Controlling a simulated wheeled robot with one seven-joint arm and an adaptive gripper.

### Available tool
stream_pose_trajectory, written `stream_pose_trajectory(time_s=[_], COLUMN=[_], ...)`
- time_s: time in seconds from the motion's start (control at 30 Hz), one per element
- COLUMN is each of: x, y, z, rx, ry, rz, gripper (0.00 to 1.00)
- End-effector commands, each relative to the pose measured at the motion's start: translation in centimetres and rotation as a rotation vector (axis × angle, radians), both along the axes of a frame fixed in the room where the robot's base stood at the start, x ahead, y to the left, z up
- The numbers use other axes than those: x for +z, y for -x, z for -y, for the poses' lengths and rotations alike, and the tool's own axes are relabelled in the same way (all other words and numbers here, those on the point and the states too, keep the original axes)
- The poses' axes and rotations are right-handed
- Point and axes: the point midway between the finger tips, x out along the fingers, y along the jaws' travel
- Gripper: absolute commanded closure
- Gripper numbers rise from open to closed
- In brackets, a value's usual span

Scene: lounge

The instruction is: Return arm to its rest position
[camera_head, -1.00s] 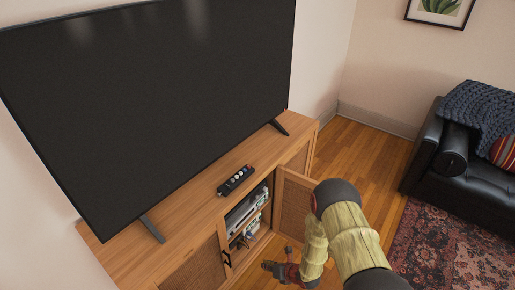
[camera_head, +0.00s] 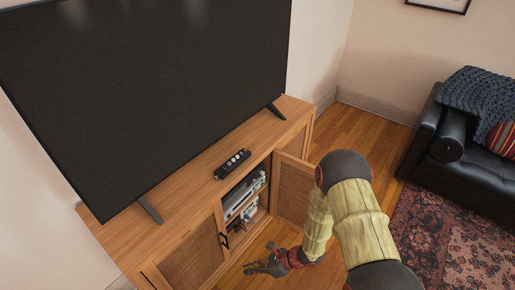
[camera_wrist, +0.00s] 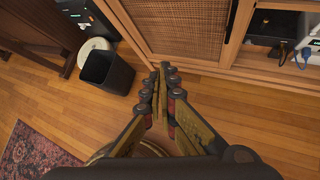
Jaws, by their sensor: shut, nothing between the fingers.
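My gripper (camera_head: 250,268) is low over the wood floor, in front of the wooden media cabinet (camera_head: 165,215), at the lower middle of the head view. In the wrist view, my gripper (camera_wrist: 161,78) has its fingers together with nothing between them, in front of a closed woven door (camera_wrist: 185,25). My arm bends down to it from the lower right of the head view. The cabinet's right woven door (camera_head: 292,190) stands open, with my elbow and forearm just to its right. The shelf behind it holds electronic devices (camera_head: 245,190).
A black bin (camera_wrist: 105,82) stands on the floor left of my gripper in the wrist view. A black sofa (camera_head: 470,150) and patterned rug (camera_head: 425,235) are at right. Floor between is clear.

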Motion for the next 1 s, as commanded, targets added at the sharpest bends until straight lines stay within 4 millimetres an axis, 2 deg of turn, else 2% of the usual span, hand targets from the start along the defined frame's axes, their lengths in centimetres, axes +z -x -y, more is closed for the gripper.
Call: stream_pose_trajectory(time_s=[0.03, 0.17, 0.3, 0.4, 0.7, 1.0], x=[2.6, 8.6, 14.6, 18.2, 27.3, 35.7], y=[0.5, 2.8, 5.2, 6.7, 9.6, 11.2], z=[-0.2, 0.3, 2.3, 4.3, 11.7, 18.7], rx=[0.112, 0.419, 0.733, 0.933, 1.429, 1.747], ry=[-0.006, -0.007, 0.023, 0.063, 0.280, 0.616], rz=[0.061, 0.216, 0.386, 0.494, 0.747, 0.897], gripper=[1.00, 1.00, 1.00, 1.00, 1.00, 1.00])
